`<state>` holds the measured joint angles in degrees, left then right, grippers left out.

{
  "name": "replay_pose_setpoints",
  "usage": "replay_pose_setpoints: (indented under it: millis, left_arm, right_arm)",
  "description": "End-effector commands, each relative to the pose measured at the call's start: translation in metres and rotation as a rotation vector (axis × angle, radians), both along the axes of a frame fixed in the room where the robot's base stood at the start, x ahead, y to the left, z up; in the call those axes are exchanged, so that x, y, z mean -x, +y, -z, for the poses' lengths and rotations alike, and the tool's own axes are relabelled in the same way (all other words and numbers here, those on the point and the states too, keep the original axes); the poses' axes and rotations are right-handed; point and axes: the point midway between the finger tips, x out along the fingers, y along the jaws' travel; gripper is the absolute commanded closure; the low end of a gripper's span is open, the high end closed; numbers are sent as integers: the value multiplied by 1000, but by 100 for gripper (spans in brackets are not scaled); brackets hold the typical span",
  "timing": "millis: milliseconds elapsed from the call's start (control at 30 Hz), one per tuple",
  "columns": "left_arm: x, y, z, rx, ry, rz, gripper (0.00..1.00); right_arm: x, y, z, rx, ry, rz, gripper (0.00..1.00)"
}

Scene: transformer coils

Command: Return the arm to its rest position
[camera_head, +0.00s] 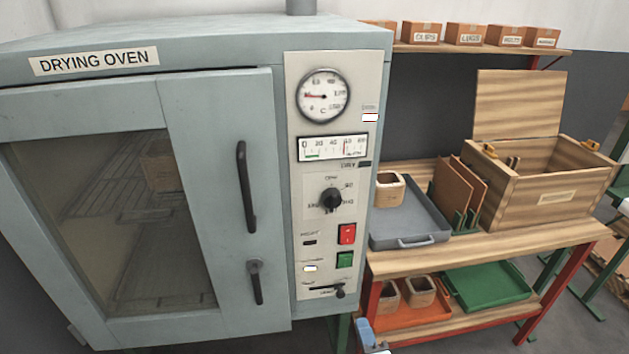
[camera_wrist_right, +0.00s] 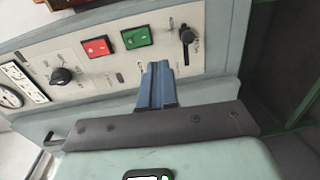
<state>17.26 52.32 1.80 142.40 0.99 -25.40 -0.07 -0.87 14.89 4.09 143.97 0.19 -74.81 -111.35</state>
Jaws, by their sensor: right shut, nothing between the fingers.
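My right gripper (camera_head: 367,333) shows at the bottom edge of the head view, with its blue fingers in front of the workbench's left end, right of the drying oven (camera_head: 95,85). In the right wrist view the blue fingers (camera_wrist_right: 157,72) are together with nothing between them. They point towards the oven's control panel (camera_wrist_right: 115,65), near the green button (camera_wrist_right: 137,37); I cannot tell the gap. Most of the right arm is out of the head view. My left gripper is not in view.
The oven door (camera_head: 220,180) looks shut, and a brownish block (camera_head: 163,165) shows dimly behind its glass. The workbench (camera_head: 500,245) holds a grey tray (camera_head: 410,225) with a wooden part and an open wooden box (camera_head: 555,195). Orange and green trays lie below.

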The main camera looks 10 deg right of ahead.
Motion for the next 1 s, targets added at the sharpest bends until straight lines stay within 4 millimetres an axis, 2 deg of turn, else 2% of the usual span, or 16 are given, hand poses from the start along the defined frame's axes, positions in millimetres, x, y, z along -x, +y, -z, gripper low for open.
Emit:
replay_pose_setpoints:
  millis: [67,133,267,367,400,533,600,700,800,900,1000]
  left_arm:
    - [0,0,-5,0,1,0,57]
    - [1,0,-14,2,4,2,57]
    - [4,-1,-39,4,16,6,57]
    - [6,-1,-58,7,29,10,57]
    - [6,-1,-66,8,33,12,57]
    - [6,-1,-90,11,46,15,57]
    - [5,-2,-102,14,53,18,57]
    - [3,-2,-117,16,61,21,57]
    - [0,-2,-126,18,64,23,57]
    - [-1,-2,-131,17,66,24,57]
    - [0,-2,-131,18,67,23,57]
  right_arm:
    - [1,0,8,-42,42,0,100]
    - [4,0,26,-130,126,5,100]
    - [25,2,82,-424,398,70,100]
    - [58,3,132,-699,645,206,100]
    - [74,5,150,-806,742,280,100]
    - [137,11,194,-1125,1021,591,100]
    - [172,16,209,-1264,1141,790,100]
    - [216,23,218,-1407,1260,1069,100]
    - [248,30,221,-1487,1326,1292,100]
    - [267,34,221,-1524,1353,1429,100]
    - [274,35,222,-1537,1359,1485,100]
